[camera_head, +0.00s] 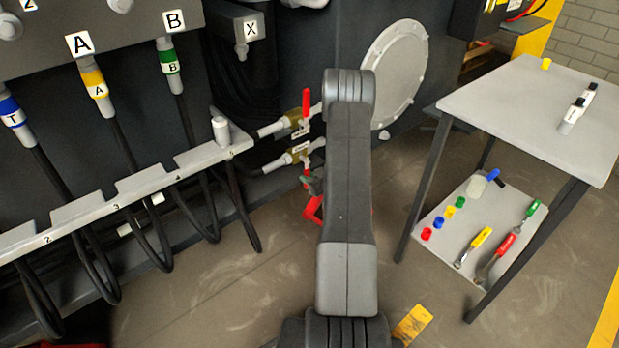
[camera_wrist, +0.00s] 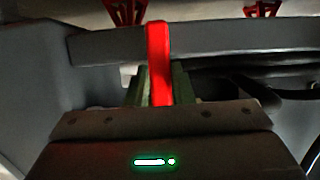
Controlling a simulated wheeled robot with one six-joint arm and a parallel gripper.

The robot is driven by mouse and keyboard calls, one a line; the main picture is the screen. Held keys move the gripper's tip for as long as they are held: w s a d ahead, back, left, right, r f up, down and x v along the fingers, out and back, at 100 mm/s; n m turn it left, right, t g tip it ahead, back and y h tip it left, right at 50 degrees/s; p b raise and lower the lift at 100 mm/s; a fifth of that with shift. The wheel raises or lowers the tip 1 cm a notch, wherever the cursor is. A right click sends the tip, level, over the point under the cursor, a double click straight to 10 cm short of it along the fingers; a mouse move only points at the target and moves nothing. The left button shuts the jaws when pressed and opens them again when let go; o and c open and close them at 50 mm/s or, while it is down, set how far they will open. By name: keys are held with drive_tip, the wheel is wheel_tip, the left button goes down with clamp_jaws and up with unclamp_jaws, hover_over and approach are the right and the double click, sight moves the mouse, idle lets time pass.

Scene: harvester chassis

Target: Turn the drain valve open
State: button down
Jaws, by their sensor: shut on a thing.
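Two brass valves with red lever handles sit on pipes at the side of the chassis. The upper valve (camera_head: 295,119) has its red lever pointing up. The lower valve (camera_head: 300,152) has a red lever reaching downward beside my arm. Their small labels are too small to read. In the wrist view a red lever (camera_wrist: 158,55) stands between the fingers of my gripper (camera_wrist: 159,88), which is shut on it. In the head view my arm hides most of the gripper, close by the lower valve, so the lever held appears to be the lower one.
A numbered hose rack (camera_head: 130,190) with hanging black hoses is at left, with a white cylinder (camera_head: 220,130) on its end. A grey table (camera_head: 530,105) with a lower shelf of tools and caps stands at right. Red stands (camera_wrist: 127,12) show under the chassis.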

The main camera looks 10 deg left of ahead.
drive_tip(key=shift+a, duration=0.1)
drive_tip(key=shift+s+a+r+m+g+y+p, duration=0.65)
drive_tip(key=shift+r+m+y+p, duration=0.45)
drive_tip(key=shift+m, duration=1.15)
drive_tip(key=shift+s+a+r+m+g+y+p, duration=0.45)
drive_tip(key=shift+s+r+m+y+p, duration=0.55)
drive_tip(key=shift+m, duration=1.2)
drive_tip(key=shift+s+a+r+m+g+y+p, duration=0.6)
drive_tip(key=shift+r+m+y, duration=0.5)
drive_tip(key=shift+m, duration=1.15)
drive_tip(key=shift+f, duration=0.15)
drive_tip(key=c, duration=1.3)
unclamp_jaws()
drive_tip(key=shift+o, duration=0.2)
